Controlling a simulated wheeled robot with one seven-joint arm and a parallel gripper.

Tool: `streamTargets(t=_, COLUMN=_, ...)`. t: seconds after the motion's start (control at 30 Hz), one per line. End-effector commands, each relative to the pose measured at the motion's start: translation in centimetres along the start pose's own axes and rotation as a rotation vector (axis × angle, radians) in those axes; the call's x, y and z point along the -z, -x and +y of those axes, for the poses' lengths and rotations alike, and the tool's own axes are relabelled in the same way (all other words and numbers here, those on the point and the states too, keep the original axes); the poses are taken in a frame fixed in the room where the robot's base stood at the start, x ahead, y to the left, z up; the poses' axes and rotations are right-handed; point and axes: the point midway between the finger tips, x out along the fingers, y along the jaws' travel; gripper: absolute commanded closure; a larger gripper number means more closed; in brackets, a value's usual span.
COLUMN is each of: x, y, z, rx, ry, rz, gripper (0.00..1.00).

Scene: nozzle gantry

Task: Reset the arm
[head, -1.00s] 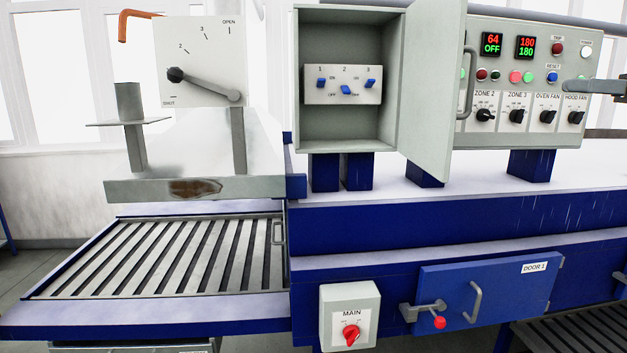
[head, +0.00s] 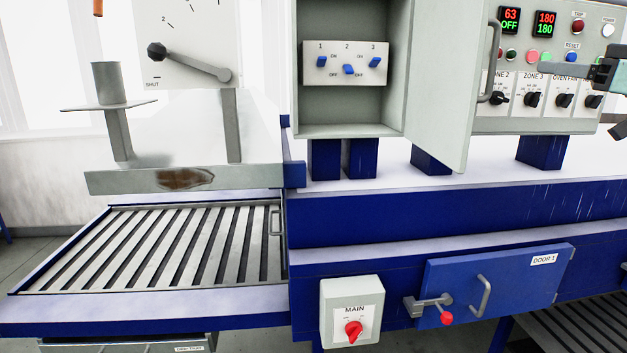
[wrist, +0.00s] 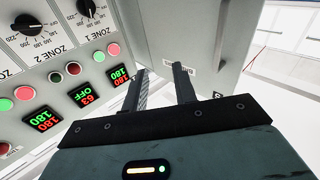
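My gripper (head: 570,70) reaches in from the right edge of the head view, in front of the grey control panel (head: 556,118). In the wrist view my gripper (wrist: 160,68) shows two dark fingers standing apart, with no object held between them. Beyond them is the pale face of the open cabinet door (wrist: 185,35). The wrist view shows the panel tilted, with its displays and buttons to the left of the fingers. My arm behind the gripper is mostly out of view.
The open cabinet (head: 392,100) with three blue switches and its door (head: 445,90) stand left of the panel. A vertical door handle (head: 490,62) is close to my gripper. Below are a MAIN switch box (head: 352,312), blue DOOR 1 (head: 500,290) and a slatted conveyor (head: 160,250).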

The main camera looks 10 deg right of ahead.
Motion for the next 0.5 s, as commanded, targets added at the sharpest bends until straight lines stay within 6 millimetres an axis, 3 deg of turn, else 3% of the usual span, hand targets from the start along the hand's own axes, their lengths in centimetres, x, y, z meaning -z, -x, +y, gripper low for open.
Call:
streamTargets(t=0.27, x=-2.4, y=-4.0, z=2.4, rx=-0.245, ry=0.029, rz=0.023, gripper=0.72)
streamTargets(t=0.37, x=-4.6, y=-5.5, z=3.2, rx=-0.375, ry=0.017, rz=-0.010, gripper=0.72)
streamTargets(t=0.5, x=-10.4, y=-7.0, z=3.0, rx=-0.585, ry=-0.045, rz=-0.159, gripper=0.72)
